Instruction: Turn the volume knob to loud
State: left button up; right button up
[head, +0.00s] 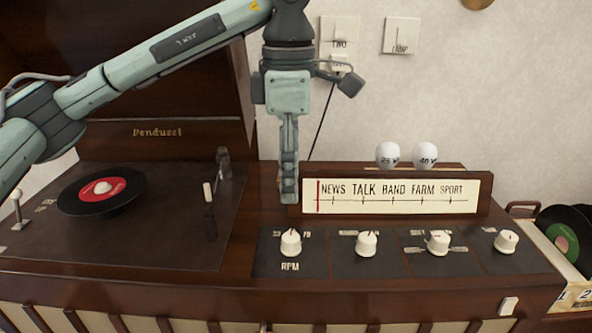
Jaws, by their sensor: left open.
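A row of white knobs sits on the dark front panel of a wooden record player and radio. The leftmost knob (291,243) is marked RPM. A second knob (367,244), a third knob (438,243) and a rightmost knob (506,241) stand to its right. Their small labels are too blurred to read, so I cannot tell which is the volume knob. My left gripper (289,198) is open and points down, its fingers seen edge-on. It appears above and behind the RPM knob, near the left end of the dial, apart from all knobs. My right gripper is out of view.
The lit station dial (391,196) rises behind the knobs, with two white bulbs (388,155) above it. A turntable with a black and red record (101,190) lies left. A crate of records (567,240) stands right. A white switch (508,306) is low right.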

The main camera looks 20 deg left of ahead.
aim_at(438, 243)
jog(key=k, duration=1)
